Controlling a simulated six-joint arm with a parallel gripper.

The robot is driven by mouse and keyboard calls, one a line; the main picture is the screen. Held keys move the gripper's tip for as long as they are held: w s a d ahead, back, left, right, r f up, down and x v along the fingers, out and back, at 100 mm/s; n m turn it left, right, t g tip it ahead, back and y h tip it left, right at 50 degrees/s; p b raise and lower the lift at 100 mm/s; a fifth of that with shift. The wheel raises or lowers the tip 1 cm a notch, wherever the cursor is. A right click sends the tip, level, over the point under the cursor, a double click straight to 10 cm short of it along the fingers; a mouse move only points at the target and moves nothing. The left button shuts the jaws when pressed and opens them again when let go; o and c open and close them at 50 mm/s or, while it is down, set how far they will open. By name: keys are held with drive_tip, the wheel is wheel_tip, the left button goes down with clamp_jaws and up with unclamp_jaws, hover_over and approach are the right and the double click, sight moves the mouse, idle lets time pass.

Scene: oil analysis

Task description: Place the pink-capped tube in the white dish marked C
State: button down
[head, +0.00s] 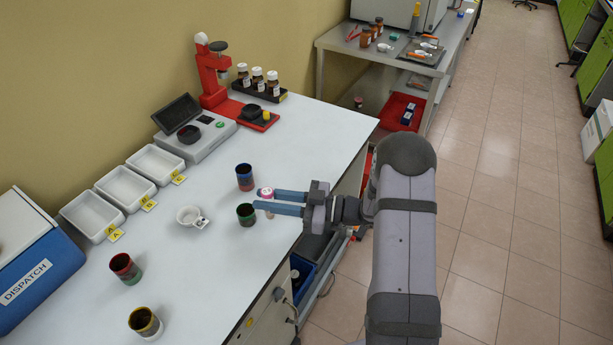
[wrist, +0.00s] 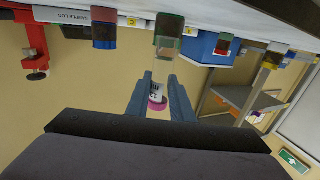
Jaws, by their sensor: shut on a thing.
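The pink-capped tube (head: 266,192) is between the two blue fingers of my gripper (head: 279,202), near the right edge of the white table. The wrist view, which is upside down, shows its pink cap (wrist: 157,104) and labelled clear body between the fingers (wrist: 160,98). My gripper is shut on it. In the head view, most of the tube's body is hidden by the near finger. The white dish marked C (head: 155,164) is an empty rectangular tray at the back left, with a yellow C tag (head: 178,179) at its front corner.
Dishes B (head: 124,187) and A (head: 91,215) stand left of C. A green-banded cup (head: 246,215) and a blue-banded cup (head: 245,177) are close to my gripper. A small white bowl (head: 188,215) lies toward the dishes. A scale (head: 196,137) stands behind C.

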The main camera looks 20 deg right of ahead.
drive_tip(key=w+d+r+m+t+h+b, duration=0.1)
drive_tip(key=w+d+r+m+t+h, duration=0.2)
drive_tip(key=w, duration=0.4)
drive_tip(key=w+d+r+m+t+h, duration=0.2)
drive_tip(key=w+r+t, duration=0.15)
drive_tip(key=w, duration=0.35)
drive_tip(key=w+d+m+t+h, duration=0.3)
drive_tip(key=w+d+h, duration=0.3)
drive_tip(key=d, duration=0.4)
drive_tip(key=shift+w+d+r+m, duration=0.15)
drive_tip(key=shift+w+r+m, duration=0.2)
drive_tip(key=shift+m, duration=0.55)
drive_tip(key=shift+f, duration=0.15)
drive_tip(key=shift+f+p, duration=0.85)
drive_tip(key=shift+f, duration=3.9)
